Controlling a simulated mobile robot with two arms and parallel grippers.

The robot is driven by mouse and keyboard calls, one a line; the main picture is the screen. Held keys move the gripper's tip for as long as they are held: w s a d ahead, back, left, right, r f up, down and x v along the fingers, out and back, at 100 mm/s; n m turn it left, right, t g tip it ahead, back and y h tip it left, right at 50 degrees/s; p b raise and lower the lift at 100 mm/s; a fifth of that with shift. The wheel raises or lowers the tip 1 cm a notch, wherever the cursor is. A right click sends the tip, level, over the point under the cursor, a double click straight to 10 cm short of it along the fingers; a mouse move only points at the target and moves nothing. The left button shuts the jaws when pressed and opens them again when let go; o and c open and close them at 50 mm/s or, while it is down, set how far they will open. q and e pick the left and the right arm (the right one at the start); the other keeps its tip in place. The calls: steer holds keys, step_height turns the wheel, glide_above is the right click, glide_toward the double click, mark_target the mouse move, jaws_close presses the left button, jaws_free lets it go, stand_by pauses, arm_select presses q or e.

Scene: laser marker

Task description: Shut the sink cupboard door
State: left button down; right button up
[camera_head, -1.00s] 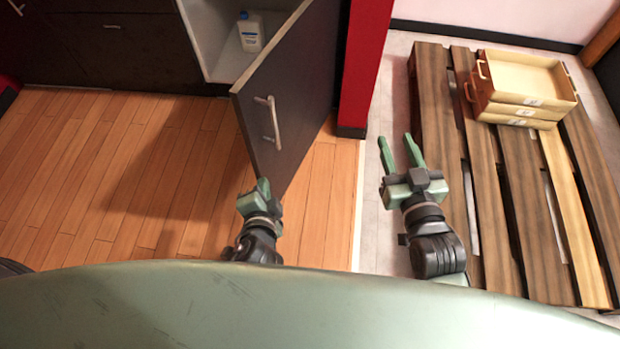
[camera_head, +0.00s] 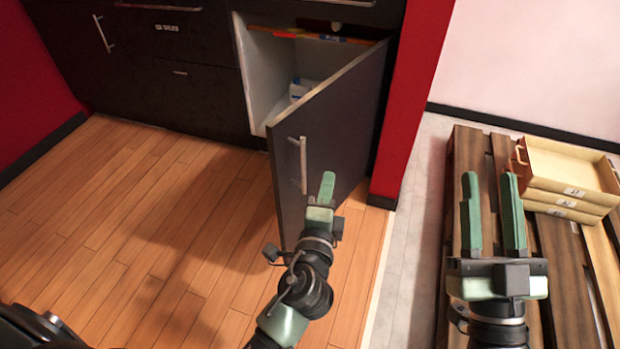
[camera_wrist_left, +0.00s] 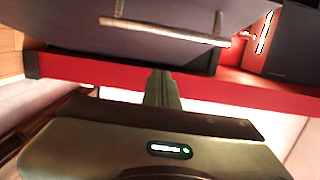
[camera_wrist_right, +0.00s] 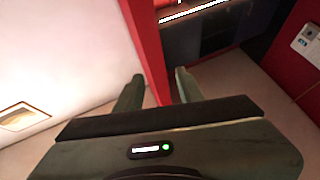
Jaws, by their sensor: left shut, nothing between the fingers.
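The sink cupboard door (camera_head: 335,130) is dark with a metal bar handle (camera_head: 303,165) and stands swung open from the cupboard (camera_head: 262,75). A white bottle (camera_head: 299,90) shows inside the cupboard. My left gripper (camera_head: 327,186) is shut and empty, in front of the door's outer face, right of the handle. Whether it touches the door is unclear. The left wrist view shows the left fingers (camera_wrist_left: 162,88) below the handle (camera_wrist_left: 165,32). My right gripper (camera_head: 493,215) is open and empty over the pallet; its spread fingers also show in the right wrist view (camera_wrist_right: 157,92).
A red wall end (camera_head: 412,95) stands right of the cupboard. A wooden pallet (camera_head: 468,150) with stacked trays (camera_head: 570,180) lies at the right. Dark drawers (camera_head: 190,95) are left of the cupboard. The wooden floor (camera_head: 150,220) left of the door is clear.

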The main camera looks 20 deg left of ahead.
arm_select(q)
steer(key=shift+w+a, duration=0.15)
steer(key=shift+a, duration=0.85)
steer(key=shift+w+a, duration=0.15)
steer(key=shift+a, duration=0.85)
